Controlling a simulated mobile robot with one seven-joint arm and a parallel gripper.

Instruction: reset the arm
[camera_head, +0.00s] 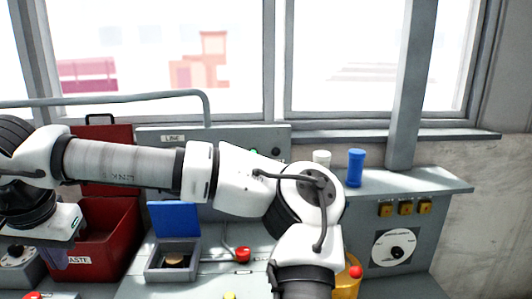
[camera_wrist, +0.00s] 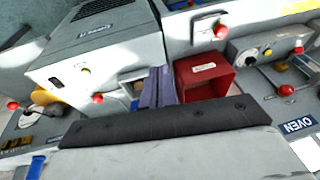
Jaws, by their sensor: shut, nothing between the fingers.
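My arm stretches across the head view from the lower right, bends at an elbow joint near the middle and reaches left to the wrist. My gripper (camera_head: 57,256) hangs at the far left, in front of the red waste bin (camera_head: 105,240). In the wrist view, my gripper (camera_wrist: 157,88) shows two purple-grey fingers side by side, shut with nothing held. There the red bin (camera_wrist: 207,72) lies just to the right of the fingers. The exact gap between fingertips and bin is hard to tell.
A grey box (camera_head: 172,275) with a raised blue lid holds a round brass piece. A yellow part (camera_head: 348,280) is partly behind my arm. A dial (camera_head: 395,250) sits at right.

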